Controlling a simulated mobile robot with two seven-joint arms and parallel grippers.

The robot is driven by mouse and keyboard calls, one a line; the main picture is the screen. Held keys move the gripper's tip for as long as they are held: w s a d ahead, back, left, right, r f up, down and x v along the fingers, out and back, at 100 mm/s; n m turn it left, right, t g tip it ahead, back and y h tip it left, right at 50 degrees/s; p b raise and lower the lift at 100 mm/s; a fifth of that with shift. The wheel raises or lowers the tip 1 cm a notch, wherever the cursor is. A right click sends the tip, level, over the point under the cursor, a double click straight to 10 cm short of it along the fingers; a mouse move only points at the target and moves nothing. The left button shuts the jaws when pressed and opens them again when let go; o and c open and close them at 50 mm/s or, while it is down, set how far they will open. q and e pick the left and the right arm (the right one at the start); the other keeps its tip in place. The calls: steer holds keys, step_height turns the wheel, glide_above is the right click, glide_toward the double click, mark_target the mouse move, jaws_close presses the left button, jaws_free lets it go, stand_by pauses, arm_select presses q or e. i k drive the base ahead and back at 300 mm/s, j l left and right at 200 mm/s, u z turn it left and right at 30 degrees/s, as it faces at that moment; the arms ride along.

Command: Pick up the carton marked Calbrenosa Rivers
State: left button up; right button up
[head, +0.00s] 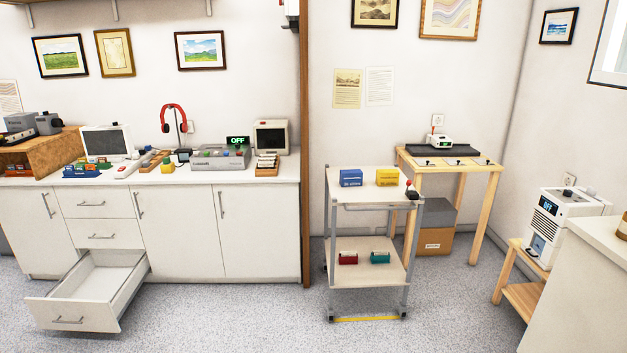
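A small blue carton (351,178) and a small yellow carton (387,177) sit side by side, apart, on the top shelf of a grey-framed cart (367,196). Both have printing on the front, too small to read, so I cannot tell which one is marked Calbrenosa Rivers. A brown box (434,241) with a small unreadable label stands on the floor under the wooden table. Neither of my grippers is in view.
A dark handheld device (411,191) lies at the cart's right corner. An open drawer (90,290) juts out at the left. A white counter (590,270) stands at the right. The floor before the cart is clear.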

mark_target(354, 178)
steer(key=i+u, duration=0.15)
steer(key=i, duration=0.65)
steer(key=i+l+u, duration=0.1)
steer(key=i, duration=0.7)
steer(key=i+j+z, duration=0.1)
steer(key=i+z, duration=0.15)
steer(key=i+j+z, duration=0.2)
steer(key=i, duration=0.3)
steer(key=i+j+z, duration=0.25)
steer(key=i+l, duration=0.05)
steer(key=i, duration=0.05)
